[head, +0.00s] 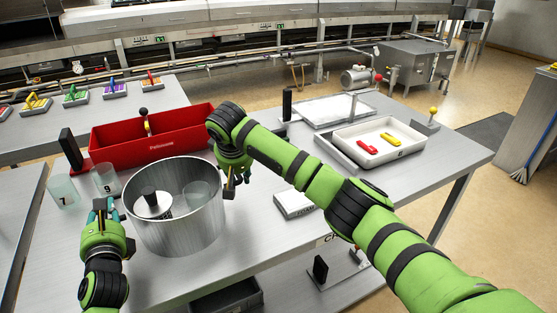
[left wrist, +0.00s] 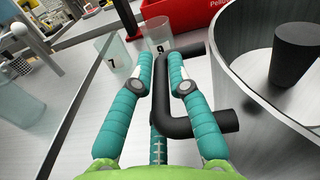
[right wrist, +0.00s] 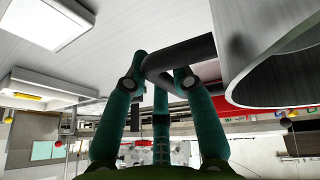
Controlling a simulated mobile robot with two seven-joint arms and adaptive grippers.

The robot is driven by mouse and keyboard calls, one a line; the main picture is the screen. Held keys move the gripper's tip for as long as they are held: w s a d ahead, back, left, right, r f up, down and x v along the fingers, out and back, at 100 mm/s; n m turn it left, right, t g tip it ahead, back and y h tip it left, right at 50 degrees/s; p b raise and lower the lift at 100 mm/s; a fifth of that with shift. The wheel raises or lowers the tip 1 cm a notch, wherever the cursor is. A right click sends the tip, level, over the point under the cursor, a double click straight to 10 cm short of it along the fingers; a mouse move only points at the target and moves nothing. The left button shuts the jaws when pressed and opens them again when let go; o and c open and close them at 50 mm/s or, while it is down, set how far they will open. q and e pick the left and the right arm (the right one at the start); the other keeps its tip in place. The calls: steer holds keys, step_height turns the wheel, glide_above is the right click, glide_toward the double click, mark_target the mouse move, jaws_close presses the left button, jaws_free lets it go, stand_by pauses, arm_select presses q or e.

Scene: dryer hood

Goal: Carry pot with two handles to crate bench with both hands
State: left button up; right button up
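The pot (head: 178,232) is a wide silver metal cylinder near the front left of the grey bench (head: 275,225). It looks upright; I cannot tell if its base touches the bench. A black knob-like piece (head: 149,198) and a clear cup show inside it. My left gripper (head: 103,212) is at the pot's left side, its fingers closed around the black left handle (left wrist: 198,122). My right gripper (head: 233,185) is at the right side, its fingers closed around the black right handle (right wrist: 190,52). I cannot tell which surface is the crate bench.
A red crate (head: 110,143) stands behind the pot. Two clear cups (head: 64,192) marked 7 and 9 stand close to its left. A white tray (head: 378,156) with red and yellow items and a white box (head: 294,206) lie to the right. Another bench (head: 20,225) is at left.

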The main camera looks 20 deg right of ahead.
arm_select(q)
steer(key=shift+o, duration=0.4)
steer(key=shift+s+r, duration=0.15)
steer(key=shift+r, duration=0.05)
arm_select(e)
steer(key=shift+o, duration=0.4)
steer(key=shift+s+r, duration=0.15)
steer(key=shift+r, duration=0.05)
arm_select(q)
steer(key=shift+s, duration=0.1)
steer(key=shift+s+f, duration=0.1)
steer(key=shift+s, duration=0.25)
arm_select(e)
steer(key=shift+f, duration=0.1)
steer(key=shift+r, duration=0.3)
arm_select(q)
steer(key=s, duration=1.1)
steer(key=shift+d, duration=0.25)
arm_select(e)
steer(key=v, duration=1.1)
steer(key=shift+s+r, duration=0.15)
steer(key=shift+r, duration=0.05)
